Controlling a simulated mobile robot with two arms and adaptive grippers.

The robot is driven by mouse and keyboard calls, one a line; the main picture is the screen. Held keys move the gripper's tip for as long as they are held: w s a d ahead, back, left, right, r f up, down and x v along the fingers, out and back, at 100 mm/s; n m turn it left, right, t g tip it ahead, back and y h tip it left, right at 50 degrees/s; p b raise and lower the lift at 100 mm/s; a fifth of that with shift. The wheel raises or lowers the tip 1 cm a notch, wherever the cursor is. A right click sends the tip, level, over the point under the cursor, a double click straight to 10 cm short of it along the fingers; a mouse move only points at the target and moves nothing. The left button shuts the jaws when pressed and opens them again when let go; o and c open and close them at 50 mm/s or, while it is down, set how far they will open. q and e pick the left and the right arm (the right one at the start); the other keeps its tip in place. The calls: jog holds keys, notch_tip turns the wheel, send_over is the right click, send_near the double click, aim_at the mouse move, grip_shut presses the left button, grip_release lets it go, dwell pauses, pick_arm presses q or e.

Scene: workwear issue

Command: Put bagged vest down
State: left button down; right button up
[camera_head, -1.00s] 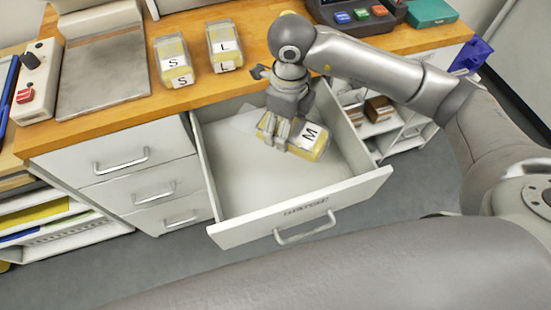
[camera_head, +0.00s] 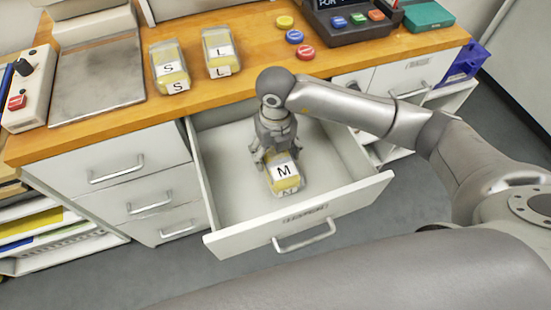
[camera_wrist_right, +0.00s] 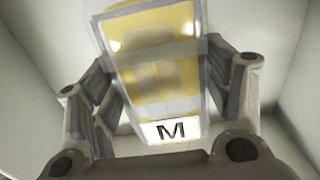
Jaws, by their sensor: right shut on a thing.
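The bagged vest (camera_head: 285,176) is a yellow pack in clear wrap with a white M label. It is inside the open drawer (camera_head: 225,178), in its front half. My right gripper (camera_head: 274,160) reaches down into the drawer and is shut on the vest's rear part. In the right wrist view the vest (camera_wrist_right: 158,70) lies between the two fingers of the gripper (camera_wrist_right: 160,95), with its M label toward the palm. I cannot tell whether the vest touches the drawer floor. My left gripper does not show.
Two more bagged vests, marked S (camera_head: 170,66) and L (camera_head: 222,52), stand on the wooden counter (camera_head: 190,97). Yellow, blue and red discs (camera_head: 305,53) lie near a dark button console (camera_head: 352,22). The drawer's raised walls surround my gripper; its left floor is bare.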

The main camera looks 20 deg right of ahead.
notch_tip(320, 180, down, 3)
jog(key=shift+s+f, duration=0.1)
jog(key=shift+f, duration=0.3)
jog(key=o, duration=1.1)
jog(key=shift+r, duration=0.25)
notch_tip(320, 180, up, 12)
jog(key=shift+f+b, duration=0.1)
jog(key=shift+b, duration=0.3)
